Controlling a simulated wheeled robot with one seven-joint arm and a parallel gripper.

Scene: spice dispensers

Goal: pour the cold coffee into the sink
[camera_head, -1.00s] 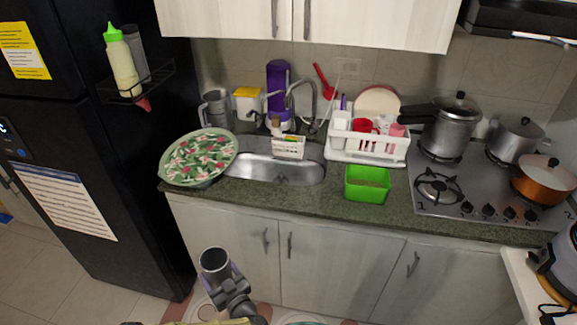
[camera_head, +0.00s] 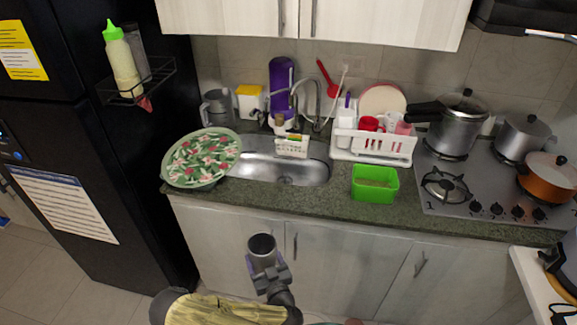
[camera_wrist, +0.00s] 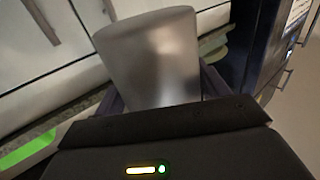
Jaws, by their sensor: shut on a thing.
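A grey metallic cup (camera_head: 262,246) is held upright or nearly so in my gripper (camera_head: 268,272), below and in front of the counter. In the wrist view the cup (camera_wrist: 152,58) fills the space between the fingers of my gripper (camera_wrist: 155,98), which is shut on it. The cup's mouth looks dark in the head view; I cannot make out any coffee inside. The steel sink (camera_head: 290,171) is set in the counter, beyond the cup and a little to its right. The faucet (camera_head: 303,95) stands behind the sink.
A floral round tray (camera_head: 203,158) covers the sink's left side. A green tub (camera_head: 375,184) stands right of the sink near the counter edge. A white dish rack (camera_head: 372,145) is behind it. The stove (camera_head: 480,190) holds several pots. A black fridge (camera_head: 95,130) bounds the left.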

